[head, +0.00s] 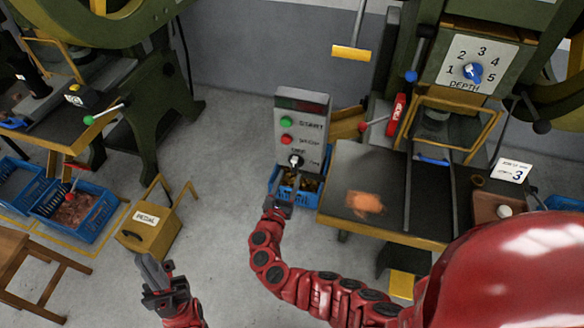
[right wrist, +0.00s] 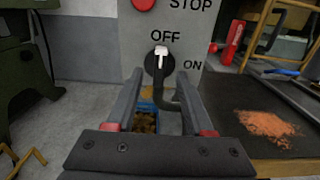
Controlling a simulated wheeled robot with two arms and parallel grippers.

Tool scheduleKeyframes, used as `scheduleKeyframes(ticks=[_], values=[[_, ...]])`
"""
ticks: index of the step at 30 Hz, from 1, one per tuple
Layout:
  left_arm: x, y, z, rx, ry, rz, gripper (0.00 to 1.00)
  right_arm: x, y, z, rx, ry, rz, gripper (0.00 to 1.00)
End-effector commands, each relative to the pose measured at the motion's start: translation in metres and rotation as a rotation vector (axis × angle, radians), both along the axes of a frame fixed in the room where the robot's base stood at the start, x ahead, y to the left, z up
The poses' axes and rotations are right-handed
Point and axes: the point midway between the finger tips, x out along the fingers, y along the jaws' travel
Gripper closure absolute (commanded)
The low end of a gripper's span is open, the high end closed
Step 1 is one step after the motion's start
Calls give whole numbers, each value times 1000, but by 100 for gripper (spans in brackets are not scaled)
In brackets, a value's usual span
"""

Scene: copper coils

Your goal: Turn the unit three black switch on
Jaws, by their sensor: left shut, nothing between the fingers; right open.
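The black switch (head: 296,160) is on the lower part of a grey control panel (head: 290,111). In the right wrist view the round black switch (right wrist: 159,68) has a white pointer standing upright at OFF; ON is marked to its right. My right gripper (head: 286,190) is just below and in front of the switch. In the right wrist view its open fingers (right wrist: 160,82) point at the switch, one to each side, with nothing gripped. Contact cannot be told. My left gripper (head: 154,272) is shut and empty, low at the left, away from the panel.
The panel has a green START button (head: 287,121) and red STOP button (head: 287,139). A sign with 3 (head: 511,171) stands on the dark press table (head: 345,165) at right. A yellow box (head: 150,231) stands on the floor left.

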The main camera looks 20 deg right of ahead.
Motion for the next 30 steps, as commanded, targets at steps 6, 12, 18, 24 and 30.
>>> scheduleKeyframes(ticks=[6,12,18,24,30], values=[[0,0,3,0,0,0,100,24,-16,0,1,-1,-1,48],[0,0,3,0,0,0,100,32,-23,-1,0,2,-1,48],[0,0,3,0,0,0,100,33,-23,-1,1,2,1,48],[0,0,3,0,0,0,100,33,-23,-1,1,2,0,71],[0,0,3,0,0,0,100,33,-23,-1,1,2,0,100]])
